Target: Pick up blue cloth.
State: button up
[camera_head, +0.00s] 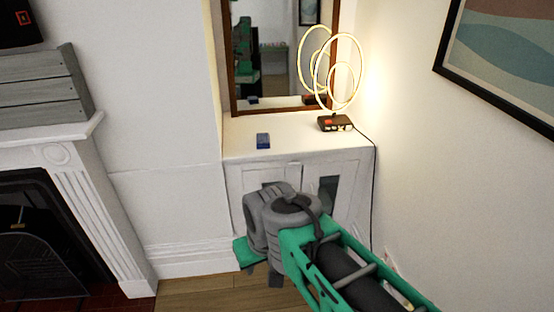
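A small blue folded item, which looks like the blue cloth (263,141), lies on top of the white cabinet (225,149) near its front edge, left of the middle. My arm reaches in from the lower right, and its grey and green end stands in front of the cabinet, below the cloth in the picture. My gripper (245,262) is at the end of the arm, low and apart from the cloth. Its fingers are mostly hidden by the wrist, so I cannot see whether it is open.
A lit ring lamp (334,123) stands on the cabinet's right side, its cord hanging down the right. A framed mirror (229,60) stands behind the cloth. A white fireplace (97,190) with a grey crate (40,85) is at left. The cabinet top around the cloth is clear.

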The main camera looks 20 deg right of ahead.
aim_at(262, 140)
jog(key=z, duration=0.8)
jog(key=i, duration=1.1)
jog(key=u, duration=0.75)
jog(key=i, duration=0.7)
jog(key=u, duration=0.65)
